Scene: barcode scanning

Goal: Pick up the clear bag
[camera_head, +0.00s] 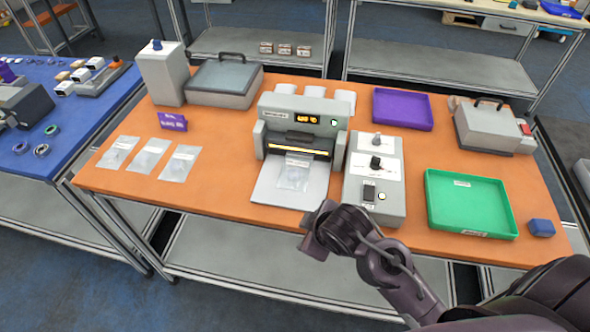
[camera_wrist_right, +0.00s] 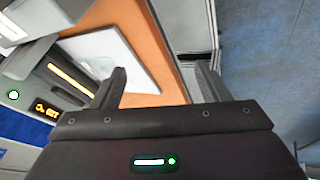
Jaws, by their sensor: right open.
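A clear bag (camera_head: 293,173) lies on the pale front plate of the grey machine, partly at its lit slot. It shows only faintly in the right wrist view (camera_wrist_right: 101,67). Three more clear bags lie in a row on the left of the orange table: a left one (camera_head: 118,153), a middle one (camera_head: 148,155) and a right one (camera_head: 180,164). My right gripper (camera_head: 316,232) is at the table's front edge, in front of the plate and apart from the bag. In the wrist view its jaws (camera_wrist_right: 160,82) are open and empty. My left gripper is out of view.
The grey machine (camera_head: 300,106) stands mid-table with a pale front plate (camera_head: 268,190). A scanner box (camera_head: 388,208) is right of it, then a green tray (camera_head: 487,207) and a blue block (camera_head: 541,228). A purple tray (camera_head: 403,108) is behind. Bare orange table lies left of the plate.

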